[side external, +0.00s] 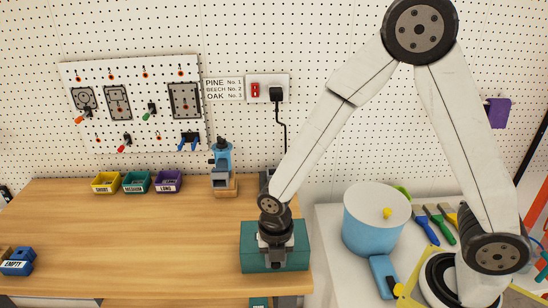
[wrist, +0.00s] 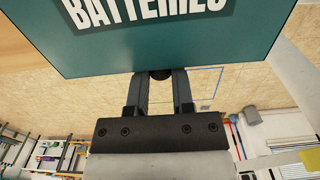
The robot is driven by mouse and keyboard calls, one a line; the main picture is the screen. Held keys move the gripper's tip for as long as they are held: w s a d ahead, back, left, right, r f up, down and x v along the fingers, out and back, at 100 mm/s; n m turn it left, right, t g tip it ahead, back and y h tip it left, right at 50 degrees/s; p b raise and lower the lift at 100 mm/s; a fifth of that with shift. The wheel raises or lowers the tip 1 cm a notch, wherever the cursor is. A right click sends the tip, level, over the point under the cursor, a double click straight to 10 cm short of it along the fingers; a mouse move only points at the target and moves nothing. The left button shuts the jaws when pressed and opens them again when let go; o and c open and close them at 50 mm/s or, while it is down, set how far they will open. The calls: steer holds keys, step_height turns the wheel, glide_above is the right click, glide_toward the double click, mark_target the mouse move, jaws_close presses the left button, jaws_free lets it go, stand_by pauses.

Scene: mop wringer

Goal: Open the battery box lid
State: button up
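The battery box is teal, and its lettered face (wrist: 95,48), reading "BATTERIES", fills the upper part of the wrist view. In the side external view the teal box (side external: 256,262) is at the front right of the bench, partly covered by my gripper. A dark round knob (wrist: 160,74) shows at the edge of the lettered face. My gripper (wrist: 160,82) has its two fingers on either side of this knob, and the knob fills the gap between the tips. In the side external view the gripper (side external: 276,250) is against the box, with its fingertips hard to make out.
Yellow, teal and purple bins (side external: 137,182) stand at the back of the bench. A blue device (side external: 222,170) stands behind the box. The bench middle (side external: 150,235) is clear.

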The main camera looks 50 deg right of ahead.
steer(key=shift+r, duration=0.1)
steer(key=shift+w+d+r, duration=0.15)
steer(key=shift+w+r, duration=0.05)
steer(key=shift+r, duration=0.4)
steer(key=shift+w+d+r, duration=0.15)
steer(key=shift+r, duration=0.5)
steer(key=shift+w+d+r, duration=0.25)
steer(key=shift+d+r, duration=0.05)
steer(key=shift+r, duration=0.25)
steer(key=shift+w+d+r, duration=0.25)
steer(key=shift+r, duration=0.3)
steer(key=shift+w+r, duration=0.1)
steer(key=shift+w+d+r, duration=0.6)
steer(key=shift+d+r, duration=0.05)
steer(key=shift+r, duration=0.2)
